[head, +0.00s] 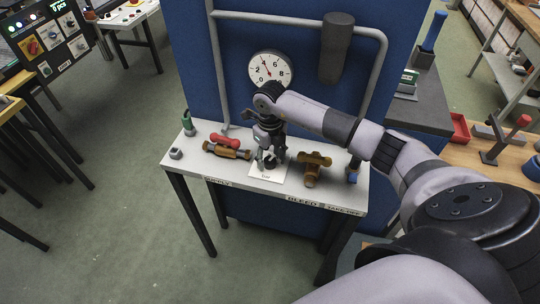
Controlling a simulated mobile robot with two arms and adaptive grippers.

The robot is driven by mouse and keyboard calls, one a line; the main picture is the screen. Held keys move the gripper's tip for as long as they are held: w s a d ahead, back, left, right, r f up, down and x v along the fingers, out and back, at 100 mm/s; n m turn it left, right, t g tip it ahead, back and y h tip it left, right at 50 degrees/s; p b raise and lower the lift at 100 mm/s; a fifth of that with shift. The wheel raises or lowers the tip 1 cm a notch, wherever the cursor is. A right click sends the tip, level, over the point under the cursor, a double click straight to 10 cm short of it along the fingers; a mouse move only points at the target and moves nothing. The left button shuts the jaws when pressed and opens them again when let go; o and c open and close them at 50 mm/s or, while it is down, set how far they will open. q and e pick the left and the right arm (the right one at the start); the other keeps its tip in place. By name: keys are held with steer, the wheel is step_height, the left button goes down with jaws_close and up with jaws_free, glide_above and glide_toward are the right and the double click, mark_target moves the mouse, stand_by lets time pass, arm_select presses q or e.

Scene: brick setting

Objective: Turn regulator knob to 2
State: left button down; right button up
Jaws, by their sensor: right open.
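The regulator knob (270,161) is a small dark knob on a white plate (268,177) at the middle of the grey bench. My right gripper (271,156) points down at it from above. The gripper is open, with its fingertips at or just above the knob, apparently one on each side. I cannot tell whether they touch it. The gripper partly hides the knob, and the scale marks on the plate are too small to read. A round white gauge (270,70) with a red needle is on the blue panel behind. My left gripper is out of view.
A brass valve (228,151) with a red handle (225,139) lies left of the plate. A brown valve (313,167) stands close on its right. A grey pipe (300,22) and a dark cylinder (335,48) are on the blue panel.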

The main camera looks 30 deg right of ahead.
steer(key=shift+f, duration=0.25)
steer(key=shift+c, duration=0.6)
steer(key=c, duration=1)
steer(key=n+b, duration=0.3)
steer(key=b, duration=0.1)
steer(key=shift+f+n, duration=0.15)
steer(key=shift+n, duration=0.15)
steer(key=shift+n+b, duration=1.65)
steer(key=shift+n, duration=0.45)
steer(key=shift+r, duration=0.2)
